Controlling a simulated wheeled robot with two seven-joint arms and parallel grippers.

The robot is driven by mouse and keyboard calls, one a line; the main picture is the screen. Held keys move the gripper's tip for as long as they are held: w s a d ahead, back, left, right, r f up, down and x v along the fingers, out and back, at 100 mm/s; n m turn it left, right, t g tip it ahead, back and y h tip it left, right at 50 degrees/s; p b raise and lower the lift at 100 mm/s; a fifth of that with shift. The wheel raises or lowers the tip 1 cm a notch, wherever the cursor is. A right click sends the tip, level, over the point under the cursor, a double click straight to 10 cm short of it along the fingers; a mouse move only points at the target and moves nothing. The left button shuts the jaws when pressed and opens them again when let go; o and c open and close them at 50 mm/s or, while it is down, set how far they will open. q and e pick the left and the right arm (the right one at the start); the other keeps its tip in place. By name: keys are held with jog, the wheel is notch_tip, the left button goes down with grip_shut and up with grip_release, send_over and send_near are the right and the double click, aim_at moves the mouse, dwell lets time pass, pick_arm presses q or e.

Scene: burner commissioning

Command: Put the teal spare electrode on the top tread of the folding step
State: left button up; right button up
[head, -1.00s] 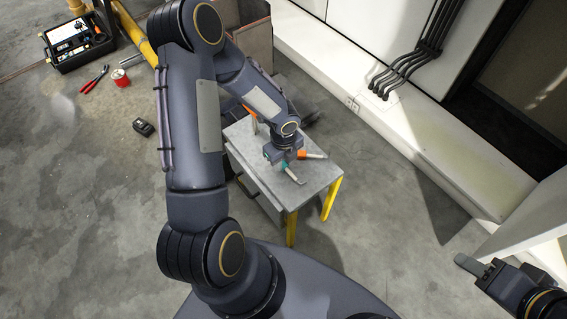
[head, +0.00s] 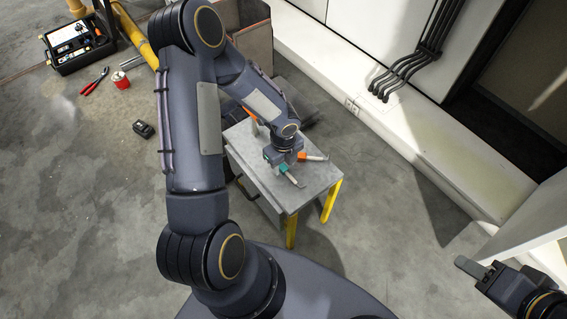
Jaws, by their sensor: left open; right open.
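The teal spare electrode (head: 286,170) shows in the head view at the grey top tread of the folding step (head: 313,179), which has yellow legs. Its pale tip points down and to the right. My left gripper (head: 281,163) is open, right over the teal electrode's upper end, and partly hides it. I cannot tell whether its jaws touch the electrode. My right gripper (head: 470,267) is open and empty at the lower right, well away from the step.
An orange-ended piece (head: 314,157) lies on the tread just right of my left gripper. A black toolbox (head: 76,43), red pliers (head: 95,81), a red can (head: 121,80) and a small black device (head: 143,128) are on the floor at left. A white ledge runs along the right.

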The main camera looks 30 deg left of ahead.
pick_arm(q)
notch_tip(320, 180, up, 12)
jog(key=p, duration=0.4)
notch_tip(320, 180, up, 7)
jog(key=n+t, duration=0.1)
jog(key=n, duration=0.4)
send_over(283, 167)
jog(key=s+a, duration=0.1)
jog(key=s, duration=0.2)
jog(key=s+d+r+n+t+h, duration=0.2)
jog(key=s+r+n, duration=0.4)
jog(key=n, duration=0.3)
jog(key=s+d+r+n+t+h, duration=0.1)
jog(key=s+d+r+n+t, duration=0.1)
jog(key=s+r+n, duration=0.5)
jog(key=shift+s+d+n+t+h, duration=0.35)
jog(key=shift+s+d+n, duration=0.5)
jog(key=shift+n, duration=0.75)
jog(key=shift+r, duration=0.15)
